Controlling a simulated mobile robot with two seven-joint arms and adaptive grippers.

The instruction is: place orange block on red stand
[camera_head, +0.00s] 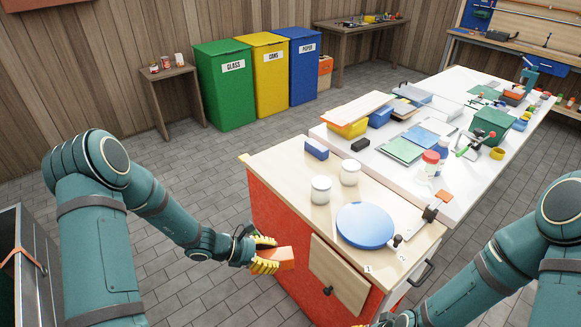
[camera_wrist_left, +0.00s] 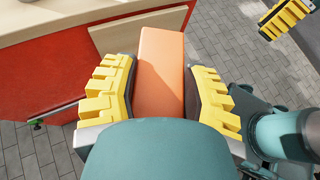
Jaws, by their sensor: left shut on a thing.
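My left gripper (camera_head: 272,255) is shut on the orange block (camera_head: 286,257), a long rectangular piece held in the air in front of the red cabinet. In the left wrist view the orange block (camera_wrist_left: 160,72) lies between the two yellow ribbed fingers, its far end sticking out beyond them. I cannot pick out a separate red stand; the nearest red thing is the cabinet (camera_head: 270,215) with a pale wooden top. My right arm comes in at the lower right. Yellow finger pads (camera_wrist_left: 287,16), seemingly of my right gripper, show at the wrist view's upper right corner.
On the cabinet top stand two white-lidded jars (camera_head: 320,189), a blue disc (camera_head: 365,225) and a small blue block (camera_head: 316,149). A wooden door panel (camera_head: 338,275) is on the cabinet's front. The white table (camera_head: 460,90) behind is cluttered. Open floor lies left.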

